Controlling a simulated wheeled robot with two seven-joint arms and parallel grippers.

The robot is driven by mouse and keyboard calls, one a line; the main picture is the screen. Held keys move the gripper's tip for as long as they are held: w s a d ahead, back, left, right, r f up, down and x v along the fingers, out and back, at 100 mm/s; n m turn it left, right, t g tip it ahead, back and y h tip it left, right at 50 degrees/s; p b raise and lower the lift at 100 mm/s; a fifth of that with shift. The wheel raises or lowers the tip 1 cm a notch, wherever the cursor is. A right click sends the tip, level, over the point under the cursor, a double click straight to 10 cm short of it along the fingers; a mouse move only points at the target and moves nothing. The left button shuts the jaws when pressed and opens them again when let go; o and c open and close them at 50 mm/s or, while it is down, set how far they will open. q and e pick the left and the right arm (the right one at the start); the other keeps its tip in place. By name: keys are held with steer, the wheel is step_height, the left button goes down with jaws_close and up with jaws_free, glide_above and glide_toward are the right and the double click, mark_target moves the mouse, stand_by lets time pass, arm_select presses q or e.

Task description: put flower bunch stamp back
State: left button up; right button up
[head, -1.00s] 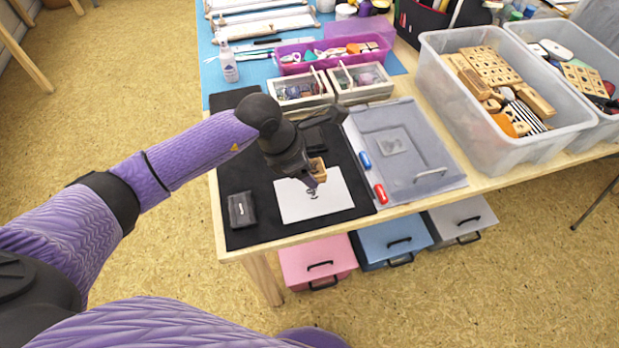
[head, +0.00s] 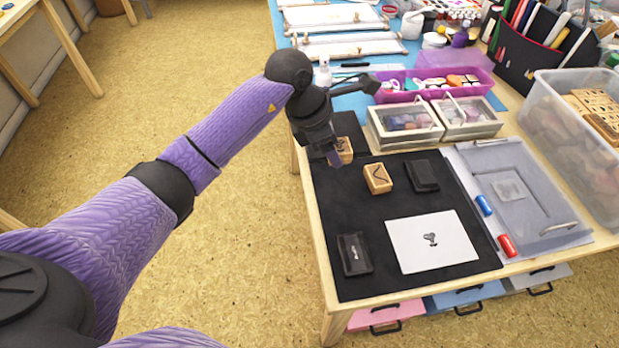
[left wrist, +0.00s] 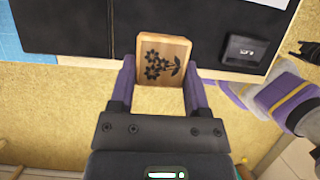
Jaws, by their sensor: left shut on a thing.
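My left gripper (head: 334,157) is shut on the flower bunch stamp (head: 343,151), a small wooden block. The left wrist view shows the stamp (left wrist: 163,60) between the purple fingertips (left wrist: 158,88), with a dark flower bunch picture on its face. In the head view it is over the far left part of the black mat (head: 340,200), by the table's left edge; its exact height is unclear. A second wooden stamp (head: 378,178) with a curved line on top stands on the mat to the right. The white paper (head: 445,255) bears a dark flower print.
Dark inkpads lie at the mat's front left (head: 354,254) and right of the second stamp (head: 422,175). Two glass-topped boxes (head: 405,122) stand behind.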

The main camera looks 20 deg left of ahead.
mark_target(337, 188)
arm_select(q)
steer(key=f+b, duration=0.1)
steer(key=f, duration=0.2)
steer(key=f+b, duration=0.1)
steer(key=f, duration=0.2)
steer(key=f+b, duration=0.1)
steer(key=f, duration=0.2)
steer(key=shift+d+f, duration=0.2)
steer(key=shift+d, duration=0.1)
steer(key=shift+r, duration=0.1)
steer(key=shift+f, duration=0.2)
steer(key=o, duration=1)
steer(key=shift+o, duration=0.3)
arm_select(e)
steer(key=f, duration=0.1)
steer(key=s+f, duration=0.1)
steer(key=d+f, duration=0.1)
steer(key=shift+s+d+f+g, duration=0.1)
steer(key=shift+s+f+g, duration=0.05)
steer(key=shift+f+g, duration=0.15)
